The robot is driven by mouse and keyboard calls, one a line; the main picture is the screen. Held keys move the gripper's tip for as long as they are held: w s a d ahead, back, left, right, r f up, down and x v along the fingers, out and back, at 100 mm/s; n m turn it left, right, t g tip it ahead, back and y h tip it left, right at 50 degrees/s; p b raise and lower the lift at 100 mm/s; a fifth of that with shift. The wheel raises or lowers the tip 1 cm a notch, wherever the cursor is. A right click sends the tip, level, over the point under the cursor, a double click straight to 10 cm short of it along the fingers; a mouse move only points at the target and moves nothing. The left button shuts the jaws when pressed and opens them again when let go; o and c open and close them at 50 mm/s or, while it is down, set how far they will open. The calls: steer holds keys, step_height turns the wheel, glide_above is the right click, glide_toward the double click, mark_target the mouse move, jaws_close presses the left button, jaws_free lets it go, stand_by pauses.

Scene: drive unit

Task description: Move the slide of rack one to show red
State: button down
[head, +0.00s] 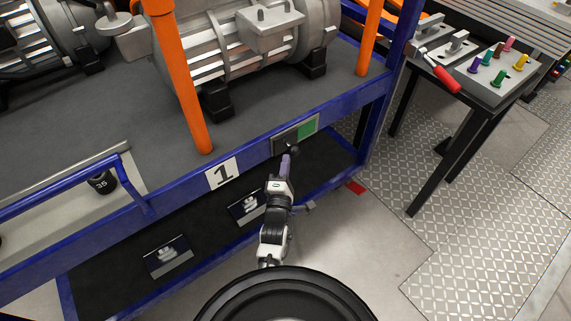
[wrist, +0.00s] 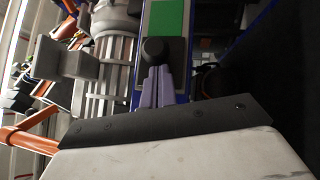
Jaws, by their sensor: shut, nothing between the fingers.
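Rack one is the blue-framed rack (head: 167,198) with a white "1" label (head: 222,173) on its front rail. To the right of the label sits the slide's grey plate (head: 284,143), with a green field (head: 307,130) showing at its right part; no red shows on it. The slide's dark round knob (head: 294,149) also appears in the wrist view (wrist: 154,50), with the green field (wrist: 166,16) beyond it. My gripper (head: 287,158) is shut, its fingertips (wrist: 154,72) right at the knob. Whether they touch it I cannot tell.
A large grey motor (head: 250,45) and orange posts (head: 180,80) stand on the rack above. A dark lower shelf (head: 110,270) lies under the rail. A side table (head: 480,85) with coloured pegs and a red handle stands right. Floor between is mostly open.

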steer(key=w+d+b, duration=0.1)
steer(key=w+d, duration=0.4)
steer(key=d, duration=0.2)
steer(key=shift+d+r, duration=0.15)
stand_by(0.3)
